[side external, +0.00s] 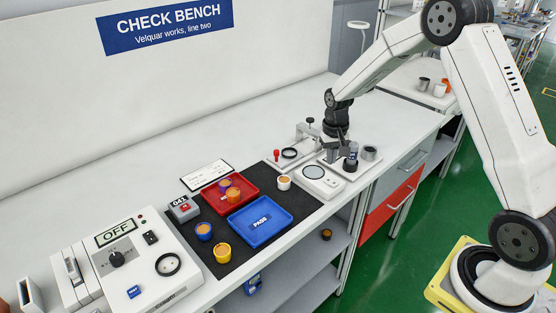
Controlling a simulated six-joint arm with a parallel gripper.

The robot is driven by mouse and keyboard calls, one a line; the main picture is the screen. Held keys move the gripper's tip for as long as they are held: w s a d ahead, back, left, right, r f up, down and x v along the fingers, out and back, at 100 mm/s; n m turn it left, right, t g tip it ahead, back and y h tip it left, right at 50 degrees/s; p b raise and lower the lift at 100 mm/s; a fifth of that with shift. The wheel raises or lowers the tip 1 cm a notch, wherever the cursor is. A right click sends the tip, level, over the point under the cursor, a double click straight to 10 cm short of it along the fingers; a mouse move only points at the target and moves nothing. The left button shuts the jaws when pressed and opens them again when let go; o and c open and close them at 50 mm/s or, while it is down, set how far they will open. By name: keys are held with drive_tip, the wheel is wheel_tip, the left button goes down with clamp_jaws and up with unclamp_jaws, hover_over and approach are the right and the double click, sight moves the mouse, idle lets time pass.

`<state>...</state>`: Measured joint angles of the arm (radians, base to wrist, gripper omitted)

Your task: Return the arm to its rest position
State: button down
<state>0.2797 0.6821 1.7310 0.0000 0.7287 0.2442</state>
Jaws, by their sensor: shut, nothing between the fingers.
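My gripper (338,146) is at the end of my white arm, low over the far right part of the white bench (225,115). Its fingers look dark and small here, and nothing shows held between them. It is close to a small grey and dark cylinder (351,154) at the scale; I cannot tell whether they touch. My arm arches from the right over the bench's right end.
A red tray (211,206) holding small pots, a blue PASS tray (273,235) and loose pots lie on a dark mat (296,205). A control box (185,267) reads OFF. The bench's back is clear.

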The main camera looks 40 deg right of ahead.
drive_tip(key=shift+r, duration=0.4)
drive_tip(key=shift+s+a+r, duration=0.15)
drive_tip(key=shift+a, duration=0.1)
drive_tip(key=s+a+r+n+t, duration=0.1)
drive_tip(key=s+a+r+n, duration=0.1)
drive_tip(key=s+a, duration=0.4)
drive_tip(key=s+a+r+n+t, duration=0.1)
drive_tip(key=s+a+n, duration=0.3)
drive_tip(key=s, duration=0.7)
drive_tip(key=shift+a+r+t, duration=0.3)
drive_tip(key=shift+a+r, duration=0.6)
drive_tip(key=shift+a, duration=0.35)
